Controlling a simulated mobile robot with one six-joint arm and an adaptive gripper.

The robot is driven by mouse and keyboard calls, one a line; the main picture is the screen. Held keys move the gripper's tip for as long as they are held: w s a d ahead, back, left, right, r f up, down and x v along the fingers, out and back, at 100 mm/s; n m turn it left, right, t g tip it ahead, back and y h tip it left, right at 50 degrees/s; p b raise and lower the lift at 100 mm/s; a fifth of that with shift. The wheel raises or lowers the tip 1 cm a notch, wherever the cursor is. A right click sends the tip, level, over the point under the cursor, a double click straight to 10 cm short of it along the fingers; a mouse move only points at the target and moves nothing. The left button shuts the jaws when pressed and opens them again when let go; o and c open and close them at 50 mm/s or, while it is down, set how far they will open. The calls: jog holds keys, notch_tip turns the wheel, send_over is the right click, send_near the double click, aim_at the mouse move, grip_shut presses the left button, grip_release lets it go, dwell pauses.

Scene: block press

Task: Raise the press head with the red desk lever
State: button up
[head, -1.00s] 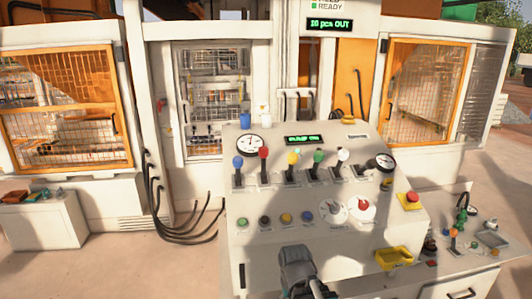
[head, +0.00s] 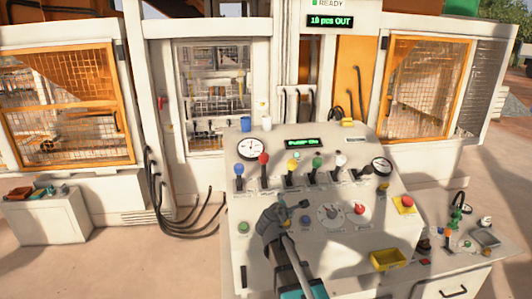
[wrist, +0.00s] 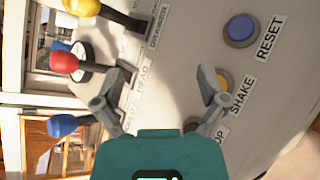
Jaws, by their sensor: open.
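The red desk lever (head: 264,158) stands upright on the sloping control desk, second from left in the lever row. In the wrist view its red knob (wrist: 64,62) is at the left, outside the jaws and apart from them. My gripper (head: 291,204) is open and empty over the button row, below and right of the red lever in the head view. In the wrist view the jaws (wrist: 166,74) straddle bare panel, with one finger near the lever labels. The press head cannot be made out clearly behind the mesh window (head: 212,88).
A blue lever (head: 238,161) and a yellow lever (head: 293,158) flank the red one closely; green and white levers follow. Buttons, dials and a red stop button (head: 407,201) lie on the desk. A yellow tray (head: 387,259) sits lower right.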

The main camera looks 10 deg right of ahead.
aim_at(263, 160)
jog(key=w+a+r+n+t+y+p, duration=0.2)
jog(key=w+a+r+n+t+y, duration=0.2)
jog(key=a+r+n, duration=0.4)
jog(key=w+n+t, duration=0.1)
jog(key=w+n, duration=0.1)
jog(key=n, duration=0.3)
jog(key=shift+w+r+p, duration=0.2)
jog(key=shift+w+p, duration=0.1)
jog(key=shift+w, duration=0.05)
jog(key=shift+w+d, duration=0.1)
jog(key=x, duration=1.3)
jog(key=shift+w, duration=0.35)
